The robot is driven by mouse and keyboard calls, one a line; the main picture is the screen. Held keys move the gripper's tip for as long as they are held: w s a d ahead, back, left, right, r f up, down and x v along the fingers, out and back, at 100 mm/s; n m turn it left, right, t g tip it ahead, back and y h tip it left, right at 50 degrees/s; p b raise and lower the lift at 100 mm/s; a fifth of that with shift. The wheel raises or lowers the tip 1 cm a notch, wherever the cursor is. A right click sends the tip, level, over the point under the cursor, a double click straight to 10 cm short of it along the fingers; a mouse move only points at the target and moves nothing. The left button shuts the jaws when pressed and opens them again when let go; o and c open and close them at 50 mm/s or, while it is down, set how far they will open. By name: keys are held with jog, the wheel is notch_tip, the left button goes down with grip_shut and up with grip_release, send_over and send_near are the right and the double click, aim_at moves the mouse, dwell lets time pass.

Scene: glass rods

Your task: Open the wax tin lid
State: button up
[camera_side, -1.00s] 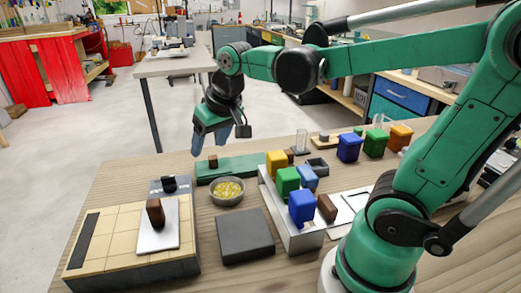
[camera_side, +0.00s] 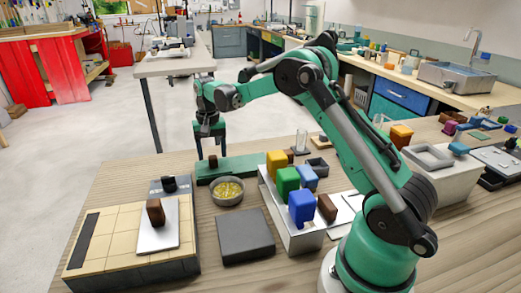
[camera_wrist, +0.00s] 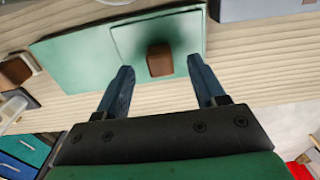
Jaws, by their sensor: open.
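The wax tin is probably the long, flat green box (camera_side: 238,166) at the back of the table in the side view. A lighter green lid panel (camera_wrist: 190,35) with a small brown block-like knob (camera_wrist: 160,60) covers part of it in the wrist view. The knob also shows at the tin's left end in the side view (camera_side: 213,161). My gripper (camera_side: 210,152) points down over this end. Its two blue fingers are apart, and in the wrist view the knob appears between the fingertips (camera_wrist: 159,65). I see no clear contact with the knob.
A bowl of yellow pieces (camera_side: 228,191) stands just in front of the tin. A metal block (camera_side: 300,235) with coloured blocks is to the right. A dark slab (camera_side: 245,237) and a tiled board (camera_side: 105,240) lie in front. A glass cylinder (camera_side: 301,141) stands behind right.

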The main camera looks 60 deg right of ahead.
jog(key=shift+f, duration=1.15)
grip_shut()
dwell(0.5)
